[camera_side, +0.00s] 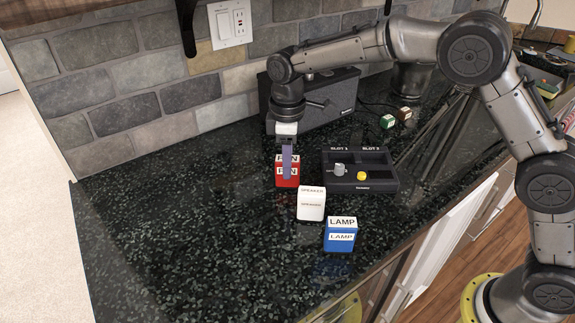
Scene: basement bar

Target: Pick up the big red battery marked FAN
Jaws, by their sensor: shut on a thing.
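The red battery (281,182) marked FAN stands upright on the dark speckled counter, left of the black slot box. My gripper (287,160) points straight down over it, with a finger in front of the battery's near face and covering part of the label. The gripper is shut on the red battery. The far finger is hidden. The battery looks to be at counter level; I cannot tell whether there is a gap beneath it.
A white SPEAKER battery (311,205) and a blue LAMP battery (340,236) stand to the front right. The black slot box (385,187) has a grey and a yellow knob. A dark speaker-like box (335,100) stands behind. The counter's left part is clear.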

